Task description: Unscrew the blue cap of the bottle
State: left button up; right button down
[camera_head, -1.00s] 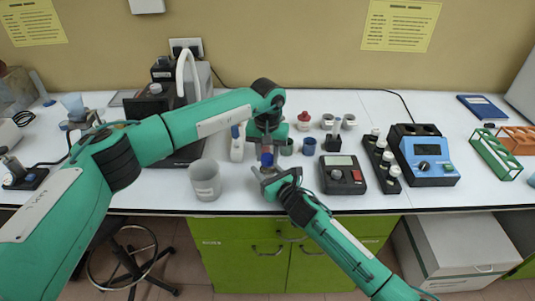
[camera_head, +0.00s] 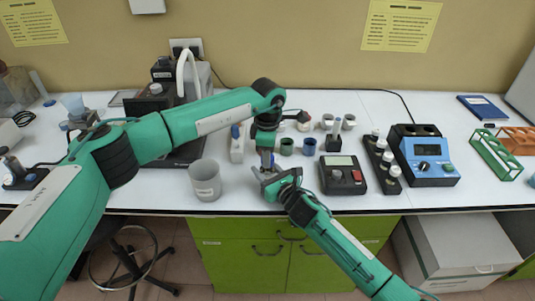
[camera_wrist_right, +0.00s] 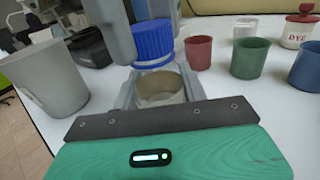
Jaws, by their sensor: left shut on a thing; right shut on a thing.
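The small bottle (camera_wrist_right: 160,88) with brownish contents stands upright between the fingers of my right gripper (camera_head: 268,174), which is shut on it near the table's front edge. The ribbed blue cap (camera_wrist_right: 152,42) is directly above the bottle's neck in the right wrist view; I cannot tell whether it still touches the neck. My left gripper (camera_head: 266,152) reaches down from above and is shut on the cap. One of its dark grey fingers shows beside the cap in the right wrist view. In the head view, the grippers mostly hide the bottle and cap.
A grey beaker (camera_head: 205,180) stands left of the grippers. A small device with a display (camera_head: 342,174) is close on the right. Several small cups stand behind, including a red cup (camera_wrist_right: 198,52) and a green cup (camera_wrist_right: 249,58). The table's front edge is close.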

pick_arm(q)
jog(key=n, duration=0.9)
jog(key=shift+n, duration=0.3)
jog(key=n, duration=0.4)
jog(key=shift+n, duration=0.4)
jog(key=n, duration=0.7)
jog(key=shift+n, duration=0.3)
jog(key=n, duration=0.3)
jog(key=shift+r, duration=0.1)
jog(key=n, duration=0.4)
jog(key=shift+n, duration=0.4)
jog(key=n, duration=0.3)
